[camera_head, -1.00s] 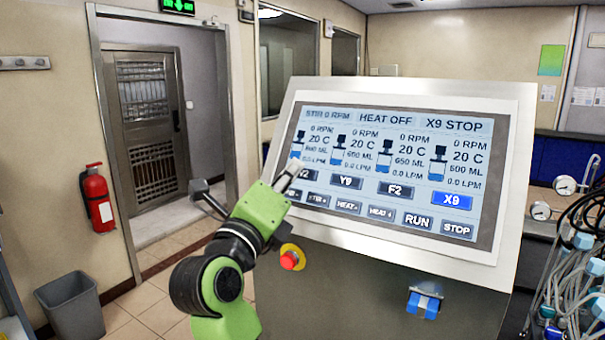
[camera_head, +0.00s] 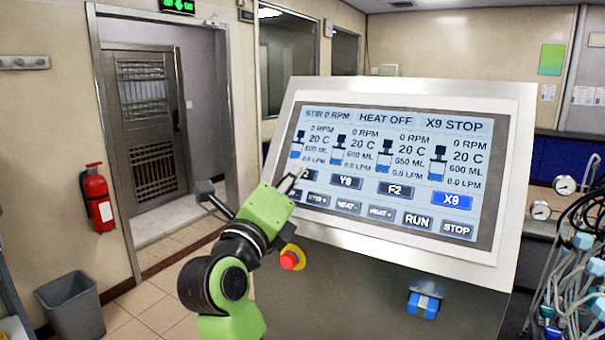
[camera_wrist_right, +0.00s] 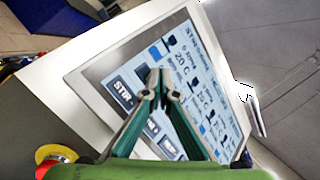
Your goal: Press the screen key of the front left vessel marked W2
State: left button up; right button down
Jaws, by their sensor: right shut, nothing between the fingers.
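The tilted touch screen (camera_head: 390,170) shows four vessel icons with a row of name keys below. The W2 key (camera_head: 310,175) is the leftmost of that row; my gripper covers its label and only its dark right end shows. My right gripper (camera_head: 297,168) is shut and empty, its fingertips in front of the W2 key. In the wrist view, the closed fingertips (camera_wrist_right: 160,82) overlap the screen (camera_wrist_right: 190,85) near the STIR keys; I cannot tell whether they touch the glass. The X9 key (camera_head: 452,200) is bright blue; the others are dark. My left gripper is out of view.
A red emergency button (camera_head: 290,260) on a yellow base sits below the screen's left side, close to my right arm. A blue clip-like part (camera_head: 423,304) is on the panel front. Hoses and cables (camera_head: 575,250) hang at the right.

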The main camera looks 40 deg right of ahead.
jog(key=shift+d+f, duration=0.15)
dwell(0.3)
jog(key=shift+s+a+r+p, duration=0.25)
jog(key=shift+a+r+p, duration=0.2)
jog(key=shift+a, duration=0.25)
jog(key=a, duration=0.1)
jog(key=s+a+r+p, duration=0.1)
jog(key=a+r+p, duration=0.1)
jog(key=a, duration=0.1)
jog(key=shift+s+r, duration=0.25)
jog(key=shift+s, duration=0.05)
dwell(0.7)
